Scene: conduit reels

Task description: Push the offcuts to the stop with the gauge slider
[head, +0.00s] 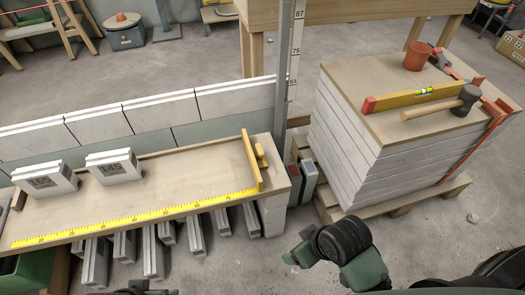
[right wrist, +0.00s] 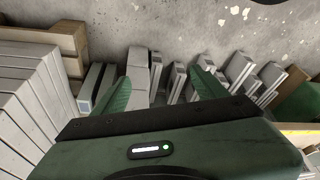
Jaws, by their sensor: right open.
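In the head view, two pale block offcuts stand apart on the wooden bench board: the left offcut (head: 46,182) and the right offcut (head: 114,166), each with a dark number on its face. The yellow gauge slider (head: 251,160) lies across the board's right end, with a knob on its right side and well clear of the offcuts. A small brown stop block (head: 18,199) sits left of the left offcut. My right gripper (right wrist: 163,88) is open and empty, fingers spread over the floor right of the bench. Only a sliver of my left arm shows at the bottom edge.
A yellow measuring tape (head: 140,216) runs along the bench's front edge. Several pale pieces (head: 195,236) lean below it. A grey post (head: 284,70) rises behind its right end. A board stack (head: 335,140) with a level (head: 412,97), mallet and orange pot stands at right.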

